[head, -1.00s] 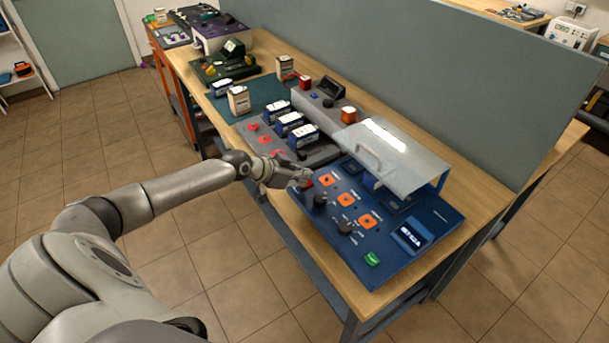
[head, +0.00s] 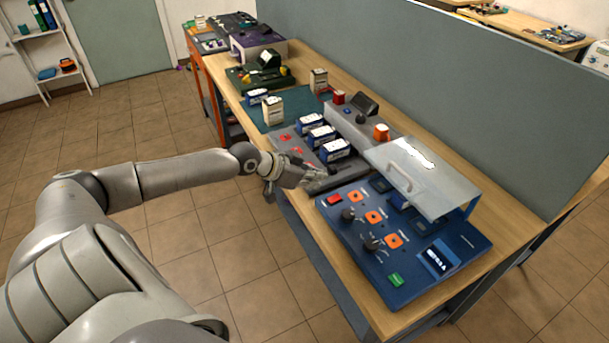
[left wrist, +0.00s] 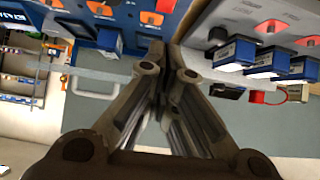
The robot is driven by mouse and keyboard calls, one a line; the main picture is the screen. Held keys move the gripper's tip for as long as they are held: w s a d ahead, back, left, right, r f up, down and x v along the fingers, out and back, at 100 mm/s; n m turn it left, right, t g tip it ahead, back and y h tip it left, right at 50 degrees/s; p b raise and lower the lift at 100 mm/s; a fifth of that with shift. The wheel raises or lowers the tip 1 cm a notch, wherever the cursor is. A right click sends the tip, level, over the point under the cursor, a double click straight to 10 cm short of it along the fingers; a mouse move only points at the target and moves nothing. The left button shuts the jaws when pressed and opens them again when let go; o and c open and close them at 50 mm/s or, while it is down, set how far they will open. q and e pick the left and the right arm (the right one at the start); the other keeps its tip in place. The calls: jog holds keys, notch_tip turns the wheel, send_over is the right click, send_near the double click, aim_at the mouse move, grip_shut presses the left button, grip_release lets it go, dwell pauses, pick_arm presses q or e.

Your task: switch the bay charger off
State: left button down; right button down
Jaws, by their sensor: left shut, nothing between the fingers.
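The blue charger panel (head: 345,232) lies on the bench, with a red button (head: 334,199), orange square sockets (head: 374,217), two black knobs (head: 372,242), a green switch (head: 395,279) and a lit display (head: 437,258). A grey panel (head: 300,142) to its left holds blue-and-white batteries (head: 335,149). My left gripper (head: 308,178) is shut and empty at the near side of the bench, left of the red button and apart from it. In the left wrist view, the shut fingers (left wrist: 168,60) point between the blue panel (left wrist: 100,12) and grey panel (left wrist: 215,25). My right gripper is not in view.
A clear hood with a handle (head: 420,175) stands over the back of the blue panel. A grey-green partition (head: 440,110) runs behind the bench. A green mat (head: 290,105) with a small box (head: 273,110) lies farther left. The floor in front is clear.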

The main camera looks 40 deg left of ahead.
pick_arm(q)
jog(key=v, duration=0.3)
jog(key=shift+s+r, duration=0.25)
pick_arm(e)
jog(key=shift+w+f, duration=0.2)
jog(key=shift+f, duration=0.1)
